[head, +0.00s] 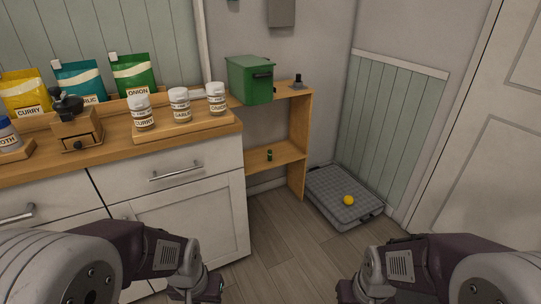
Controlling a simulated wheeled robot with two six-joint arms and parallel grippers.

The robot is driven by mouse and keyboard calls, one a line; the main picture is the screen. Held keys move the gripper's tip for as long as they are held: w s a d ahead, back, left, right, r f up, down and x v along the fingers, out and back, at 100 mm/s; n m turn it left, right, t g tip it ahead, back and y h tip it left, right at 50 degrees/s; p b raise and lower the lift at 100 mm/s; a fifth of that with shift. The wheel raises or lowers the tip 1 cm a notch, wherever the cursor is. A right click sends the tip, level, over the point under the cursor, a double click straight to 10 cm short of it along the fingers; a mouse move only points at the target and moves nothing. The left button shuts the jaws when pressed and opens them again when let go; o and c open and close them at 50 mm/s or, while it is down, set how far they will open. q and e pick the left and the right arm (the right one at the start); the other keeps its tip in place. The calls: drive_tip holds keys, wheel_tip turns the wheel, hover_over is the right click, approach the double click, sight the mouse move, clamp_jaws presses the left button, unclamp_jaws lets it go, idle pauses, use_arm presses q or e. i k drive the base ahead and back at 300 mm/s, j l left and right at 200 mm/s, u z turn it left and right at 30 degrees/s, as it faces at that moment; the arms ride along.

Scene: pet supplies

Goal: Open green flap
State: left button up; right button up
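A green box (250,82) stands closed on the top board of a small wooden shelf, to the right of the counter. A small dark handle or catch shows on its right-hand face; I cannot tell which panel is the flap. My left gripper (198,291) is at the bottom of the head view, in front of the white cabinet and well short of the box. My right gripper (351,291) is at the bottom, right of centre, over the floor. Both grippers are partly cut off by the frame edge, and their finger openings are unclear.
The wooden counter (25,172) at left holds labelled jars (181,105), a coffee grinder (77,124) and colored pouches (133,75). A grey mat (332,192) with a yellow ball (348,200) lies on the floor. The wood floor between is clear.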

sight(249, 62)
drive_tip(key=i+l+u, duration=0.5)
drive_tip(key=l, duration=0.6)
drive_tip(key=i+l+u, duration=0.1)
drive_tip(key=l+u, duration=0.35)
drive_tip(key=l, duration=0.7)
drive_tip(key=l+u, duration=0.5)
drive_tip(key=l, duration=0.75)
